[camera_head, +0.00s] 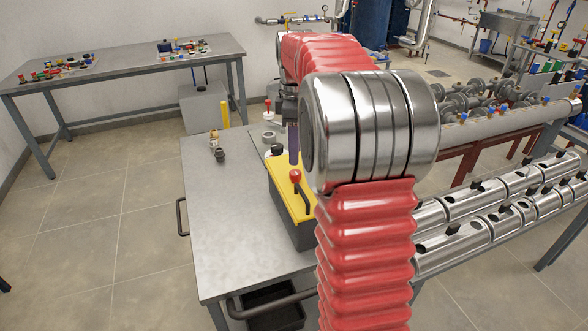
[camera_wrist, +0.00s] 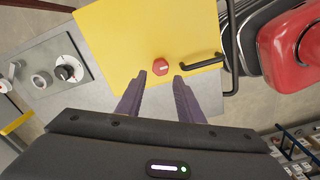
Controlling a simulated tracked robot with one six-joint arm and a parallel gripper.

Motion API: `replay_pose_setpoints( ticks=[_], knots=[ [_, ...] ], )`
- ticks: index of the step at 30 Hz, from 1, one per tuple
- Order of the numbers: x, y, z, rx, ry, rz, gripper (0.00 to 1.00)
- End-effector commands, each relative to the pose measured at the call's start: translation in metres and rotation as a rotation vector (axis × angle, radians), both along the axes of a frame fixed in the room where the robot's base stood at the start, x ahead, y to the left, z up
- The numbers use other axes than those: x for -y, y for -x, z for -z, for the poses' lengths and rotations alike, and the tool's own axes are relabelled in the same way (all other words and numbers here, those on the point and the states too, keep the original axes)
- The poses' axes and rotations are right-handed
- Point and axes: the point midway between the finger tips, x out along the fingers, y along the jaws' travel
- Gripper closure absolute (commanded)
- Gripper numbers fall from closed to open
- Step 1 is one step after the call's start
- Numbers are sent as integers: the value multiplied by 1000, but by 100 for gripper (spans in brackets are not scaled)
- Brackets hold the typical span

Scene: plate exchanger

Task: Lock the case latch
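The case (camera_head: 289,207) has a yellow lid and a dark body and stands on the steel cart. Its yellow lid (camera_wrist: 120,45) fills the upper middle of the wrist view. A red knob, which looks like the latch (camera_head: 295,175), stands on the lid; it shows in the wrist view (camera_wrist: 161,66) as a red faceted top with a pale mark. A black handle (camera_wrist: 203,64) lies to its right. My gripper (camera_wrist: 161,80) has two purple fingers spread apart and empty, with the knob just past the tips, in line with the gap. In the head view, my arm hides part of the case.
The cart top (camera_head: 225,220) is clear left of the case. A small bottle (camera_head: 214,140) and a dark fitting (camera_head: 220,155) stand near its far left. A tray with rings (camera_wrist: 55,70) lies left of the case in the wrist view. Metal cylinders (camera_head: 455,245) line the right side.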

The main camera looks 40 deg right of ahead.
Motion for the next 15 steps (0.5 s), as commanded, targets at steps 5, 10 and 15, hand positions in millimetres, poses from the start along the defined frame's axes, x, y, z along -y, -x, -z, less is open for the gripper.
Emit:
replay_pose_setpoints(
  ticks=[5,10,15],
  knots=[
    [0,1,29,-3,-1,0,66],
    [0,1,52,-2,-1,1,66],
    [0,1,65,-1,-1,1,66]
  ],
)
